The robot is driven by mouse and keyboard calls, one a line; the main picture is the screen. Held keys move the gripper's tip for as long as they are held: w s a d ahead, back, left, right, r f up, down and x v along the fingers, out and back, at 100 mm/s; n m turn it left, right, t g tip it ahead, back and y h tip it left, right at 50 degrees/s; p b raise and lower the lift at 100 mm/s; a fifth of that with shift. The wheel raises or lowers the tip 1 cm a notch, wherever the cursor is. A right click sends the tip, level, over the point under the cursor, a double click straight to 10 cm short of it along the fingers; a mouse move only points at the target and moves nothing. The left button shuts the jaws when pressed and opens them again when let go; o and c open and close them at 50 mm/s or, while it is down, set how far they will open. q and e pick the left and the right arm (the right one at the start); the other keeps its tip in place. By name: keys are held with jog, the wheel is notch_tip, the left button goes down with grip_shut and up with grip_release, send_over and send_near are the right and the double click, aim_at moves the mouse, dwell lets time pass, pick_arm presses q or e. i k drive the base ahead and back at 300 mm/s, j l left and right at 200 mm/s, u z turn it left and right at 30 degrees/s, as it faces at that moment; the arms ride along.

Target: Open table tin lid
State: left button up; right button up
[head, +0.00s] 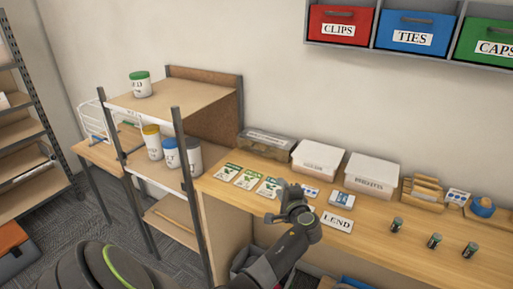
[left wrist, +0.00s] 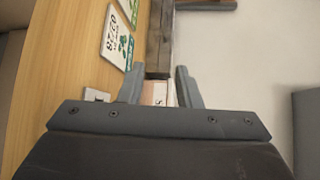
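No lid is clearly marked as the table tin's. A long dark box with a clear-looking top (head: 266,140) and two closed white lidded boxes, one on the left (head: 318,158) and one on the right (head: 370,174), stand along the wall on the table. My left gripper (head: 287,190) is above the table's front, apart from the boxes. In the left wrist view its fingers (left wrist: 160,88) are spread. A pale labelled surface shows between them, with a brown-grey box (left wrist: 160,38) beyond; contact cannot be told. My right gripper is out of view.
Several seed-like cards (head: 247,179) and a LEND sign (head: 337,222) lie on the wooden table (head: 375,258). Small dark cylinders (head: 434,241) stand at right. A shelf rack (head: 180,100) with jars is at left. Coloured bins (head: 340,27) hang above.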

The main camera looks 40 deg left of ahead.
aim_at(277, 143)
jog(key=i+j, duration=0.1)
jog(key=j, duration=0.25)
jog(key=i+j, duration=0.15)
jog(key=j, duration=0.2)
jog(key=i+j, duration=0.1)
jog(key=j, duration=0.25)
jog(key=i+j, duration=0.1)
jog(key=j, duration=0.25)
jog(key=i+l+z, duration=0.05)
